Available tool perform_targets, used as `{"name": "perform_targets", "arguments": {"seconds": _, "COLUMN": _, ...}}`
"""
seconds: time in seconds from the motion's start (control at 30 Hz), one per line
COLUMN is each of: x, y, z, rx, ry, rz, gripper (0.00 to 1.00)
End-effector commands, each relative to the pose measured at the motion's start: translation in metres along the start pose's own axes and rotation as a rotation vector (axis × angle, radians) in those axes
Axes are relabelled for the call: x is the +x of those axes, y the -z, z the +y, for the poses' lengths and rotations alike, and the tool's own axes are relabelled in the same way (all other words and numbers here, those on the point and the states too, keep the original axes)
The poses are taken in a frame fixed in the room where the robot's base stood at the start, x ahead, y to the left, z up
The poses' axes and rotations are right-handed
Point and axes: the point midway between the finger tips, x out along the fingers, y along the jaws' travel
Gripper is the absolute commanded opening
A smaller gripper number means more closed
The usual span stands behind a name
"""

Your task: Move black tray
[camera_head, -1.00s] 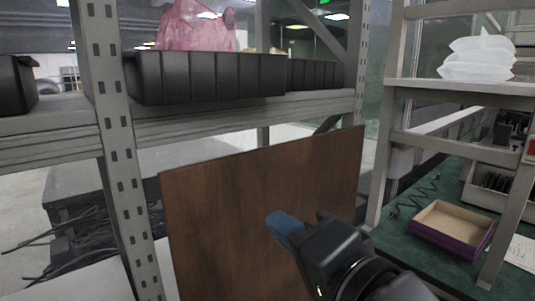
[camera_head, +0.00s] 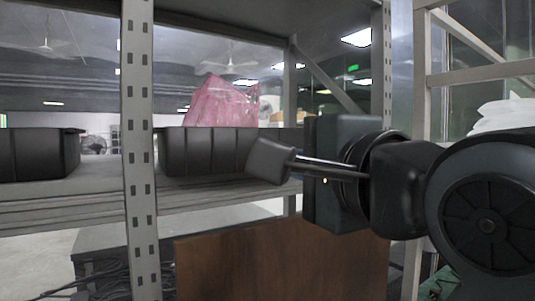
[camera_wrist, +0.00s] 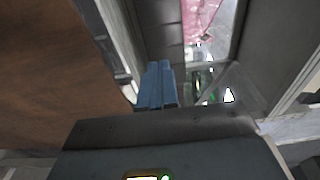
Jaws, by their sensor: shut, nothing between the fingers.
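A black ribbed tray (camera_head: 205,152) stands on the grey metal shelf, with a pink plastic bag (camera_head: 222,104) showing above its rim. A second black tray (camera_head: 38,152) stands further left, beyond the upright post. My gripper (camera_head: 268,160) is raised at shelf height, with its fingers pointing left, and covers the right end of the middle tray. Whether the fingers touch that tray cannot be told. In the wrist view the blue fingers (camera_wrist: 155,85) are closed together with nothing between them, and the pink bag (camera_wrist: 203,16) shows beyond them.
The perforated shelf post (camera_head: 138,150) stands between the two trays. A brown wooden board (camera_head: 290,265) leans below the shelf. A rack with white bags (camera_head: 505,115) is at the right, partly hidden by my arm. Cables lie at the lower left.

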Motion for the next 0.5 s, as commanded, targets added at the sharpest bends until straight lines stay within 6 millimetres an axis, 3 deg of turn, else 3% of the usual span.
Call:
{"name": "perform_targets", "arguments": {"seconds": 0.3, "x": 0.064, "y": 0.001, "z": -0.001, "rx": -0.001, "ry": -0.002, "rz": 0.001, "gripper": 0.0}}
{"name": "perform_targets", "arguments": {"seconds": 0.5, "x": 0.092, "y": 0.0, "z": -0.001, "rx": -0.002, "ry": -0.001, "rz": 0.001, "gripper": 0.0}}
